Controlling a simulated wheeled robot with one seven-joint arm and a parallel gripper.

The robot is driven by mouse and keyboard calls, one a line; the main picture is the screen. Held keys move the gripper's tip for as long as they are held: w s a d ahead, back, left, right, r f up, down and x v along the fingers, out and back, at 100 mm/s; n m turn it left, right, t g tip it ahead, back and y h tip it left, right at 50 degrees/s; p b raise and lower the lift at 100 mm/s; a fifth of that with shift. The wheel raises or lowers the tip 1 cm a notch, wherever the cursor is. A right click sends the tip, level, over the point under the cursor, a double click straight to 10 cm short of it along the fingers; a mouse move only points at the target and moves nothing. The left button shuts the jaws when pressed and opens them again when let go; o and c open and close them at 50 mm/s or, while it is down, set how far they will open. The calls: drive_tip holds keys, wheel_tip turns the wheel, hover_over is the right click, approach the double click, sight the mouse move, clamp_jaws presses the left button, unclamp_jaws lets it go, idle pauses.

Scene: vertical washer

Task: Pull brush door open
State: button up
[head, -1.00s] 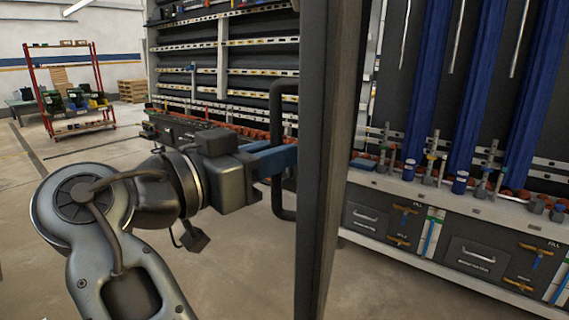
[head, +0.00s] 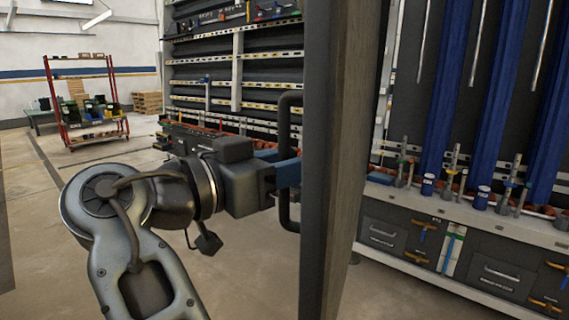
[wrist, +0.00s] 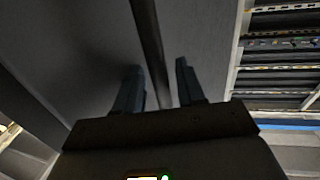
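The brush door (head: 345,150) is a tall dark panel seen nearly edge-on in the middle of the head view, standing open to the left of the blue brushes (head: 498,100). Its dark bar handle (head: 285,110) is on the panel's left face. My gripper (head: 288,173) is at the handle, with its blue fingers close to the panel. In the wrist view, the handle bar (wrist: 148,45) runs between the two fingers of my gripper (wrist: 158,85). A gap shows between the fingers, and they look apart from the bar.
The washer's lower cabinet (head: 470,262), with drawers and yellow-handled valves, stands right of the door. A red shelf rack (head: 88,105) with bins stands at the far left. Open concrete floor (head: 40,190) lies on the left.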

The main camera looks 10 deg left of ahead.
drive_tip(key=v, duration=0.8)
drive_tip(key=shift+b, duration=0.3)
drive_tip(key=shift+f, duration=0.1)
